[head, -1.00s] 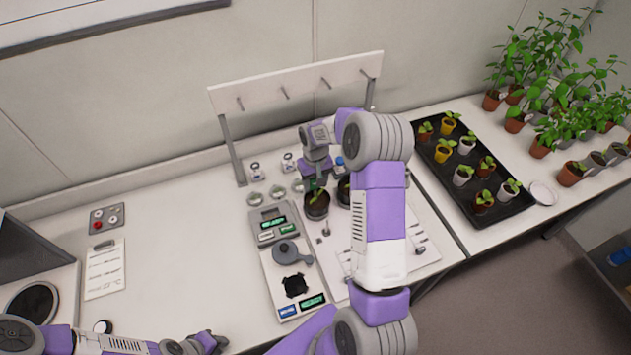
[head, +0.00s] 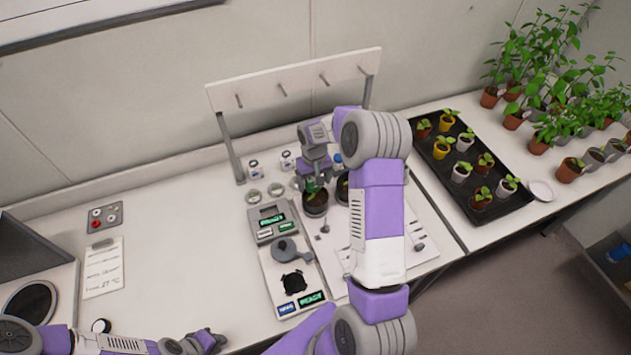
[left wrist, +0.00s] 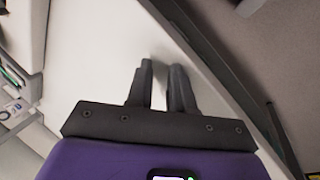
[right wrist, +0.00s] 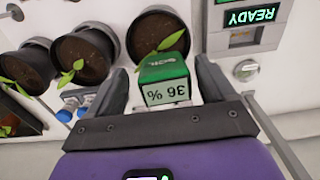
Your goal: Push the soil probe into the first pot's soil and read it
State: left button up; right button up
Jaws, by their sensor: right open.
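The green soil probe (right wrist: 163,80) stands in the soil of the first pot (right wrist: 146,22), a dark pot with a seedling; its head shows 36 %, upside down in the right wrist view. The probe's tip is hidden. In the head view the first pot (head: 316,205) is partly covered by my right gripper (head: 313,184). My right gripper (right wrist: 160,85) is open, with one finger on either side of the probe head and gaps between. My left gripper (left wrist: 161,66) is empty over the bare table, its fingers close together with a narrow gap; it also shows at the front in the head view (head: 215,343).
Two more dark pots, (right wrist: 85,55) and (right wrist: 28,75), stand beside the first. A grey instrument (head: 270,222) reading READY stands left of it. A peg rack (head: 295,82) rises behind. A black seedling tray (head: 440,180) lies right. The table's left middle is clear.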

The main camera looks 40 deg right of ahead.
pick_arm(q)
jog(key=shift+s+f, duration=0.2)
jog(key=shift+f, duration=0.7)
pick_arm(e)
jog(key=shift+f, duration=0.25)
pick_arm(q)
jog(key=shift+g, duration=0.3)
jog(key=r+p, duration=0.1)
jog(key=p, duration=0.1)
jog(key=r+p, duration=0.1)
jog(key=r, duration=0.1)
jog(key=d+r+p, duration=0.1)
jog(key=r+p, duration=0.1)
jog(key=shift+p, duration=0.35)
pick_arm(e)
notch_tip(320, 180, up, 8)
jog(key=shift+r, duration=0.2)
pick_arm(q)
jog(key=shift+s, duration=0.1)
pick_arm(e)
jog(key=shift+s+r, duration=0.15)
